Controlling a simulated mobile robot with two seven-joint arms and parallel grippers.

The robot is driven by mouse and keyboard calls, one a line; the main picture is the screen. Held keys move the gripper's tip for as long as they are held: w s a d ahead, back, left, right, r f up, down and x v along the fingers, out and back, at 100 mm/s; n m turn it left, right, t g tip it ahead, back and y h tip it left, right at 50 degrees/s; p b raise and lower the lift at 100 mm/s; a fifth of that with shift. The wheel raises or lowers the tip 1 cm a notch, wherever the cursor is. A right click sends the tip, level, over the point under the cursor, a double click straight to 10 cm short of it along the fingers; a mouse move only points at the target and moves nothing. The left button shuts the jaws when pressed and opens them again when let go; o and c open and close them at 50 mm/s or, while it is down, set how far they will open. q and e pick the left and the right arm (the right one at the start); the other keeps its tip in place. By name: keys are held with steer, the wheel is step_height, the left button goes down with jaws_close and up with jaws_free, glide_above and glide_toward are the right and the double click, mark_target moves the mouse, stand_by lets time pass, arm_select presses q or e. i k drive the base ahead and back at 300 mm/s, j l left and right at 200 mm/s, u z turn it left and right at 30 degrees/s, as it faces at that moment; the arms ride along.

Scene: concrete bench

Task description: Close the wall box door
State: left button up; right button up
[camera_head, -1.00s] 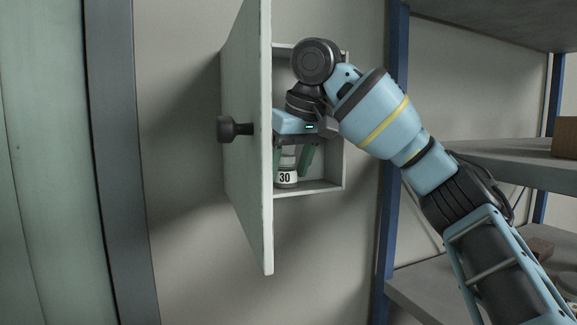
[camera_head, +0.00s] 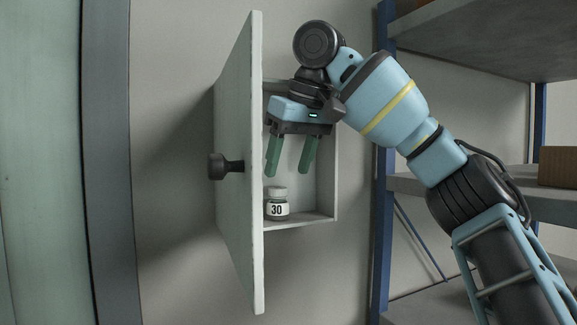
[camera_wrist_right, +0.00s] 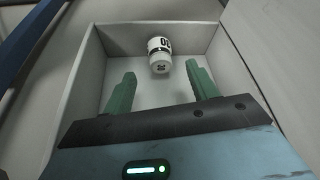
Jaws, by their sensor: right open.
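The wall box (camera_head: 326,185) is a pale open-fronted box on the wall, and it also shows in the wrist view (camera_wrist_right: 92,70). Its door (camera_head: 240,215) stands wide open on the left, with a dark round knob (camera_head: 217,166) on its outer face. A white jar (camera_head: 277,208) labelled 30 stands upright on the box floor; the wrist view shows it too (camera_wrist_right: 159,50). My right gripper (camera_head: 288,172) is open and empty, with green fingers apart above the jar, at the box opening. In the wrist view its fingers (camera_wrist_right: 160,82) point toward the jar without touching it. My left gripper is not in view.
A shelf rack with a blue post (camera_head: 382,190) and grey boards (camera_head: 460,184) stands to the right, behind my right arm. A wooden block (camera_head: 558,166) sits on one board. A dark grey upright (camera_head: 105,170) stands at the left. The wall left of the door is clear.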

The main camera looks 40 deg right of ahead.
mark_target(239, 165)
steer(key=k+j, duration=0.25)
steer(key=k, duration=0.25)
steer(key=k+j, duration=0.2)
steer(key=k, duration=0.25)
steer(key=k+j, duration=0.25)
steer(key=k, duration=0.25)
